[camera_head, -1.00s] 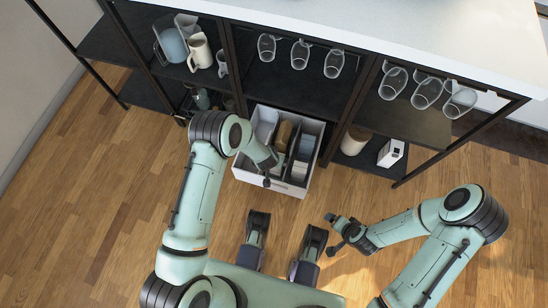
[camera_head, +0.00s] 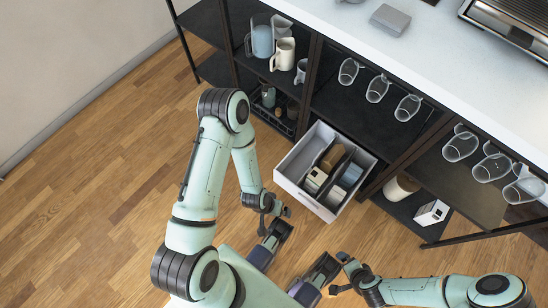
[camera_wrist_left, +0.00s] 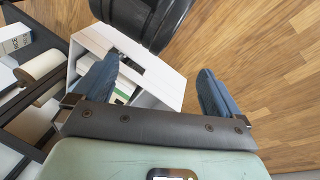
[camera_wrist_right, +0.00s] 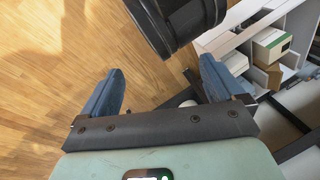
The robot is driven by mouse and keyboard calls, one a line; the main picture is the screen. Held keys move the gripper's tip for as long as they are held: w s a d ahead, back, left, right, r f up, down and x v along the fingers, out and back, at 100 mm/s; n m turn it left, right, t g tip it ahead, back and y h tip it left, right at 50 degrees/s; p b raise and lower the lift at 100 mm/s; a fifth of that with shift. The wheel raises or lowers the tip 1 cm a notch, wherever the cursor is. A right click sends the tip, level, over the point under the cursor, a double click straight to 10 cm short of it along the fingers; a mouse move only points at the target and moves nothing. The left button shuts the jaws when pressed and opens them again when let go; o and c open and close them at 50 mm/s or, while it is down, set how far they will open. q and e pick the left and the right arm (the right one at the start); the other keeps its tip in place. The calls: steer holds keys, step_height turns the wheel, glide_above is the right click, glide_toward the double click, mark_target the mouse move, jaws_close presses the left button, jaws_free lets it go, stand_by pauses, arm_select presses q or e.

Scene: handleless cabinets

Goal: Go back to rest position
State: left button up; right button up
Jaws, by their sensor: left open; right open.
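My left gripper (camera_head: 274,207) is open and empty in the head view, just left of the white drawer (camera_head: 289,186). In the left wrist view its blue fingers (camera_wrist_left: 160,90) are spread apart, with the drawer seen beyond them. My right gripper (camera_head: 337,273) is open and empty over the floor near my base, below the drawer in the head view. In the right wrist view its fingers (camera_wrist_right: 160,90) are spread with wood floor between them. Neither gripper visibly holds anything.
The drawer stands out from the black shelf unit and holds several boxes between dividers. Pitchers (camera_head: 284,54) and hanging glasses (camera_head: 377,89) are on the shelves. A white counter (camera_head: 340,20) is above. The wood floor (camera_head: 90,190) at left is clear.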

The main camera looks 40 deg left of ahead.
arm_select(q)
steer(key=shift+s+d+r, duration=0.15)
steer(key=shift+s, duration=0.2)
arm_select(e)
steer(key=shift+r, duration=0.1)
